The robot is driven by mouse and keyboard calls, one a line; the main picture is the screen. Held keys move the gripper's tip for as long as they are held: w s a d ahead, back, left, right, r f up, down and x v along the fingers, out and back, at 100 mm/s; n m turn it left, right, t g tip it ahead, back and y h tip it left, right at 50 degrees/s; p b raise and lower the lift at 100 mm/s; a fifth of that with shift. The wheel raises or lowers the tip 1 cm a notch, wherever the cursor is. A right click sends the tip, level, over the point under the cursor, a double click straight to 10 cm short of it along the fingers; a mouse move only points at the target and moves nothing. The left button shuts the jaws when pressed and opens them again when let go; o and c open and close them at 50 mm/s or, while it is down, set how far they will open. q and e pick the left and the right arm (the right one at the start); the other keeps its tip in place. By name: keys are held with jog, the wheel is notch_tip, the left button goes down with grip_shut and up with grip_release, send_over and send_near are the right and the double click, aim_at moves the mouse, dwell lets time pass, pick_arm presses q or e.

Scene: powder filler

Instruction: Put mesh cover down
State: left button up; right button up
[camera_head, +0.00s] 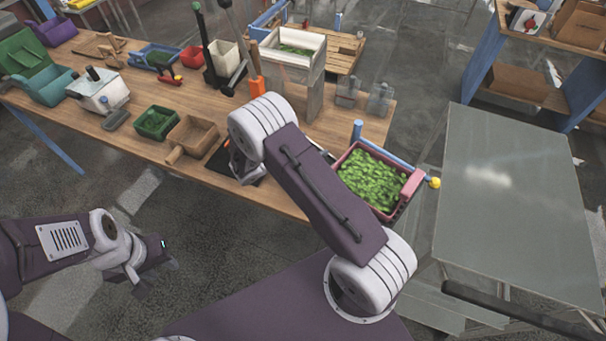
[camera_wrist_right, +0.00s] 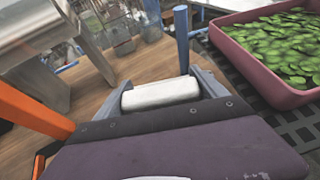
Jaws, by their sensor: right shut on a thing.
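My right gripper (camera_head: 243,170) points down over the bench, largely behind my own arm in the head view. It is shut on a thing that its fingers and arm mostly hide. A dark flat piece with a thin orange edge (camera_head: 219,158) shows under and beside it; I cannot tell if this is the mesh cover. In the right wrist view a white rounded part (camera_wrist_right: 160,95) shows between grey side pieces; what is gripped is not clear there. My left gripper (camera_head: 158,274) is open and empty, low over the floor, away from the bench.
A pink crate of green leaves (camera_head: 403,204) stands right of my right arm, and its rim shows in the wrist view (camera_wrist_right: 235,62). A metal-sided filler box (camera_head: 310,72) and an orange handle (camera_head: 257,88) stand behind. A wooden scoop box (camera_head: 193,136) and green tray (camera_head: 157,122) lie left.

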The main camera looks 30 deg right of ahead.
notch_tip(320, 180, down, 6)
jog(key=shift+w+a+r+p, duration=0.1)
jog(key=shift+r+p, duration=0.15)
jog(key=shift+p, duration=0.25)
notch_tip(320, 180, down, 4)
jog(key=shift+r, duration=0.1)
jog(key=shift+f, duration=0.45)
jog(key=shift+f, duration=0.15)
jog(key=o, duration=1.3)
